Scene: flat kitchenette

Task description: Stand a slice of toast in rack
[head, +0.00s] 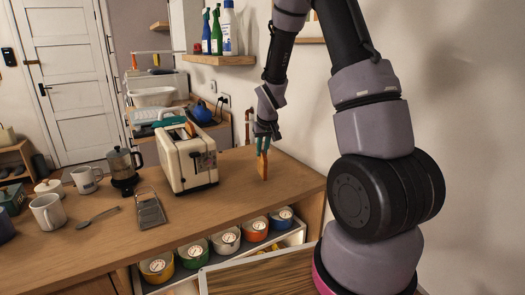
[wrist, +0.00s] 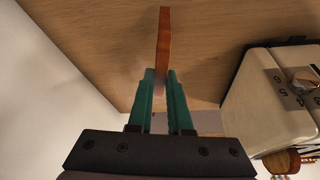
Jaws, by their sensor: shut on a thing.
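My gripper (head: 263,143), with teal fingers, is shut on a thin brown slice of toast (head: 263,167). The slice hangs upright, edge-on, above the wooden counter to the right of the toaster; I cannot tell whether its lower edge touches the counter. In the wrist view the slice (wrist: 164,38) sticks out beyond the teal fingertips (wrist: 160,78). The cream toaster (head: 188,160) stands left of my gripper, with a brown slice (head: 190,129) showing at its top. It also shows at the right of the wrist view (wrist: 265,105).
Several coloured pots with dials (head: 226,240) sit under the counter. A bottle shelf (head: 218,60) hangs above. The counter (head: 238,180) right of the toaster is clear.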

